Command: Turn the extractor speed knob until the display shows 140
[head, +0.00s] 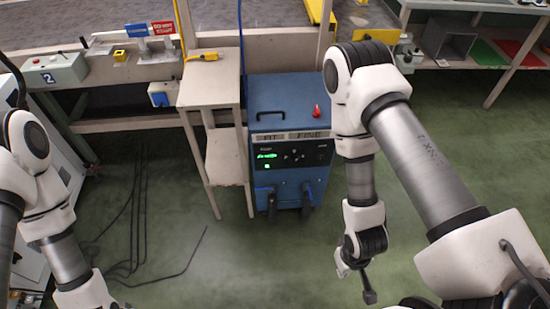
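A blue extractor unit (288,97) stands on the floor in the middle of the head view. Its dark front panel has a lit green display (266,155), whose digits are too small to read. Small round controls (294,153) sit right of the display, and I cannot tell which is the speed knob. A red knob-like part (316,111) is on the top. My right gripper (358,279) hangs in front and to the right of the unit, apart from it. Its finger opening is unclear. My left arm runs off the bottom left edge, and its gripper is out of view.
A small beige table (212,85) stands directly left of the unit, with a yellow tool (202,57) on top. Black cables (135,220) lie on the green floor at left. Floor in front of the unit is clear. A control box (54,70) sits at back left.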

